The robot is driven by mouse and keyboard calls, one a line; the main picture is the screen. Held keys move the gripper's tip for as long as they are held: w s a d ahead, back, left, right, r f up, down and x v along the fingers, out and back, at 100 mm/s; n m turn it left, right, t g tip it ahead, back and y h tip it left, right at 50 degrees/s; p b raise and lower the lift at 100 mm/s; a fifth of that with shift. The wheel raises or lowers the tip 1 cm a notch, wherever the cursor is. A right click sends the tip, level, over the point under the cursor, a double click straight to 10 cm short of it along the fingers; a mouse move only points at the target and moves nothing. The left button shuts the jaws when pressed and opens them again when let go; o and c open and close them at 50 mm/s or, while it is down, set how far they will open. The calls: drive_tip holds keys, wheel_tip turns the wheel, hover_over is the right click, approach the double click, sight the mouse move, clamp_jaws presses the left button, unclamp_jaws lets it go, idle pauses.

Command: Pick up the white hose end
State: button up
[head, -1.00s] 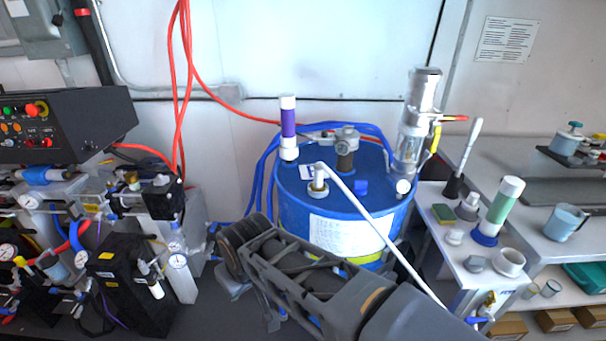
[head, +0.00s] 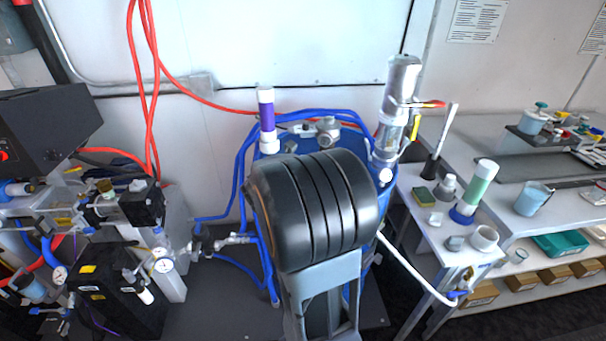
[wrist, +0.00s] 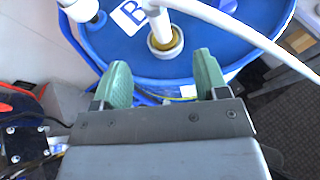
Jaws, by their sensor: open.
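A white hose (head: 412,264) comes out from behind my arm in the head view and slopes down right to an end beside a blue valve (head: 458,294). In the wrist view the white hose (wrist: 232,27) arches from a fitting with a yellowish ring (wrist: 166,43) on the blue drum (wrist: 200,63) toward the right edge. My gripper (wrist: 163,76) is open, its green fingers apart and empty, over the drum's near rim and short of the fitting. In the head view my arm hides the gripper and most of the drum.
A purple-banded cylinder (head: 267,115) and a clear pump column (head: 390,125) stand at the drum. Blue hoses (head: 243,165) loop around its left. A side table (head: 425,215) with a green-banded cylinder (head: 477,185) stands right. Black machinery (head: 110,285) stands left.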

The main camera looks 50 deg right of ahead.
drive_tip(key=shift+n, duration=0.4)
drive_tip(key=shift+w+p+x, duration=0.15)
drive_tip(key=shift+p+x, duration=0.45)
drive_tip(key=shift+x, duration=2.95)
drive_tip(key=shift+w+p+x, duration=0.15)
drive_tip(key=shift+p+x, duration=0.45)
drive_tip(key=shift+x, duration=2.95)
drive_tip(key=shift+a, duration=0.1)
drive_tip(key=c, duration=1.1)
drive_tip(key=shift+r, duration=0.1)
drive_tip(key=shift+c, duration=0.2)
drive_tip(key=shift+r, duration=0.1)
